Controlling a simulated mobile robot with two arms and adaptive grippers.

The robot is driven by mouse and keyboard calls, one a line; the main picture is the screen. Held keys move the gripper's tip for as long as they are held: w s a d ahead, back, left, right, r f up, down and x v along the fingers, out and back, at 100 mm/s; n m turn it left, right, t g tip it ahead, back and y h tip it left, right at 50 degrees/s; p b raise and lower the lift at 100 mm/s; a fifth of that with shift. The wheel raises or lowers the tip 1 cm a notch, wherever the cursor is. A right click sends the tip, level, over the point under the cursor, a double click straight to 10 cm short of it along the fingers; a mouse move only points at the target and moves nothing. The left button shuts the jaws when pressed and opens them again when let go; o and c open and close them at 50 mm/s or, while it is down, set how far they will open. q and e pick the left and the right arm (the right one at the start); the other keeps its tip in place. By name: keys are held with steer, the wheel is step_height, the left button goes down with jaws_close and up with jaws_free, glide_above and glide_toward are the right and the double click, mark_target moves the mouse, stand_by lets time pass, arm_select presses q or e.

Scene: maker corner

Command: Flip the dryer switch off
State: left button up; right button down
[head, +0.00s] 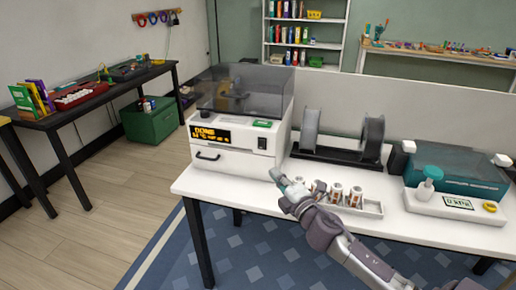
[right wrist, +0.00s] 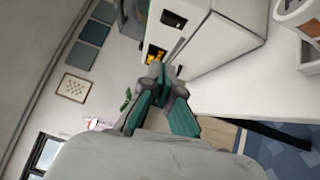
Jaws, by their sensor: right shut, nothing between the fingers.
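The dryer (head: 230,164) is a white box with a smoky clear lid, standing at the left end of the white table. Its lit orange display (head: 210,134) reads DONE with a temperature line below. A small dark switch (head: 262,143) sits on the front, right of the display; its position is too small to tell. My right gripper (head: 275,175) is shut and empty, in front of and below the dryer's right front corner. In the right wrist view its fingertips (right wrist: 155,70) point toward the dryer (right wrist: 225,35) and overlap the display area. My left gripper is out of view.
A spool rack (head: 335,154) stands right of the dryer. A tray (head: 372,210) with several small containers lies close to my right arm. The table's front edge is below my gripper.

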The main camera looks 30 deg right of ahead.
glide_toward(259, 140)
steer(key=w+a, duration=0.3)
steer(key=shift+w+d+f+p, duration=0.1)
steer(key=shift+w+d+p, duration=0.15)
steer(key=shift+w+d, duration=0.6)
steer(key=shift+w+d+p, duration=0.2)
steer(key=shift+w+d, duration=0.45)
steer(key=shift+w, duration=0.35)
steer(key=p, duration=0.1)
steer(key=r+p, duration=0.1)
steer(key=p, duration=0.1)
steer(key=shift+w+d+m+g, duration=0.15)
steer(key=shift+d+m+g, duration=0.1)
steer(key=shift+m+g, duration=0.05)
steer(key=shift+f, duration=0.25)
